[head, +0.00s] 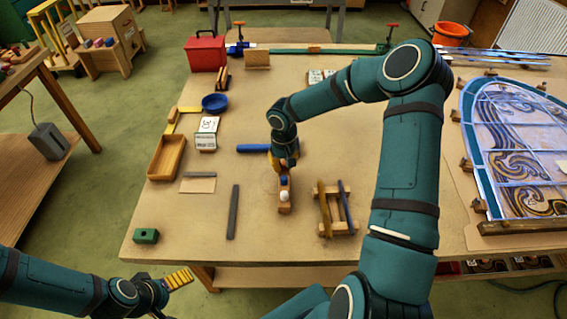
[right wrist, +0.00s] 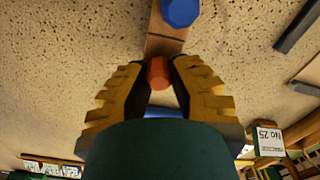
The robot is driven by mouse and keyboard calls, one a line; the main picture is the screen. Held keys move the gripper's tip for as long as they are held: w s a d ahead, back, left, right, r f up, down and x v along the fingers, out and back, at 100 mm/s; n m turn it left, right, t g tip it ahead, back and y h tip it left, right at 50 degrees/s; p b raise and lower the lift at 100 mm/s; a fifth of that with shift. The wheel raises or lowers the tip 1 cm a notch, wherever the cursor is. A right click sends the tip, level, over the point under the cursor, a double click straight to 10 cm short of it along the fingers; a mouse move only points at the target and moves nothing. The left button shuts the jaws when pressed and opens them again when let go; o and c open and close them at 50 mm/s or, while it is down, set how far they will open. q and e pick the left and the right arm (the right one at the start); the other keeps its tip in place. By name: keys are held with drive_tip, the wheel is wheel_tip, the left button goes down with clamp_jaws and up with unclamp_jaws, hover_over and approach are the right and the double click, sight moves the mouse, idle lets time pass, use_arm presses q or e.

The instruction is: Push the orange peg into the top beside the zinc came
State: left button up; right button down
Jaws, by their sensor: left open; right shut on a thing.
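The orange peg (right wrist: 158,72) is between the fingertips of my right gripper (right wrist: 161,66) in the right wrist view. In the head view that gripper (head: 281,163) points down at the far end of a wooden block (head: 285,208), which holds a blue peg (head: 284,181) and a white peg (head: 284,196). I cannot tell whether the orange peg still sits in the block or is just above it. A long grey strip (head: 233,212), perhaps the zinc came, lies flat on the table top to the left. My left gripper (head: 179,280) is open and empty off the table's front edge.
The leaded panel (head: 515,140) is at the right.

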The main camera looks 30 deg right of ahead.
sight(283, 162)
use_arm(q)
drive_tip(key=shift+r+p, duration=0.45)
use_arm(e)
drive_tip(key=shift+r, duration=0.95)
idle(0.9)
use_arm(q)
drive_tip(key=shift+r+p, duration=0.75)
use_arm(e)
drive_tip(key=shift+r, duration=1.6)
